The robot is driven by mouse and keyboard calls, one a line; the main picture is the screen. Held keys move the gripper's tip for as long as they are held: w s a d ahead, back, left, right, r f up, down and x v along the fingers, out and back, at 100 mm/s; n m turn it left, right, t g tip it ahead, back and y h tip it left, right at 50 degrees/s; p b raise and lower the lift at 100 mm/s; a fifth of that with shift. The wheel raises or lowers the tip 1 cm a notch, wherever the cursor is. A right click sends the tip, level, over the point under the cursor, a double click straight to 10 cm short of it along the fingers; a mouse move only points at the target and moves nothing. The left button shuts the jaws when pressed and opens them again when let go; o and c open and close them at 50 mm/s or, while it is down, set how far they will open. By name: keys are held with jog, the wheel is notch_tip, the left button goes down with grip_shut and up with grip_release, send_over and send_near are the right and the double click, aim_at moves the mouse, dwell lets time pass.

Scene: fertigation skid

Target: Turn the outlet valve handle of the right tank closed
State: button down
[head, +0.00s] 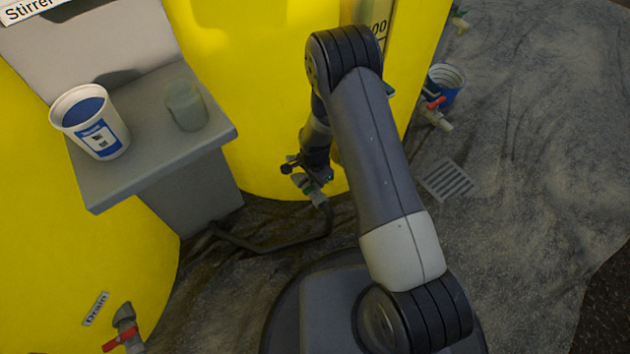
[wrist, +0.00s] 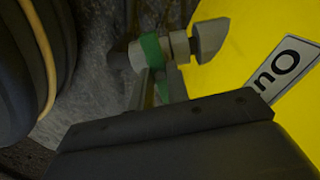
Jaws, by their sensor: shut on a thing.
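The right tank (head: 250,110) is the yellow one in the middle of the head view. Its outlet valve (head: 318,198) sits low on its front with a hose running from it. In the wrist view the grey valve body (wrist: 208,38) sticks out from the yellow wall, with a green handle (wrist: 151,52) on it. My gripper (head: 305,178) is down at the valve; in the wrist view its fingers (wrist: 158,90) are shut on the green handle. The handle's outer part is hidden between the fingers, so its exact angle is hard to tell.
A grey shelf (head: 165,165) to the left holds a white bucket (head: 103,143) and a greenish cup (head: 186,106). A red-handled drain valve (head: 121,338) is at lower left. Another red-handled valve (head: 436,108), a blue bucket (head: 447,82) and a floor grate (head: 448,181) are at right. A hose (head: 280,247) lies on the floor.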

jog(key=shift+w+m, duration=0.1)
jog(key=shift+m, duration=0.4)
jog(key=c, duration=1.4)
grip_release()
jog(key=shift+o, duration=0.2)
jog(key=shift+r, duration=0.1)
notch_tip(320, 180, up, 11)
jog(key=p, duration=0.3)
jog(key=shift+p, duration=0.35)
jog(key=shift+f, duration=0.2)
notch_tip(320, 180, down, 11)
jog(key=b, duration=0.3)
jog(key=shift+r+b, duration=0.1)
jog(key=shift+b, duration=0.3)
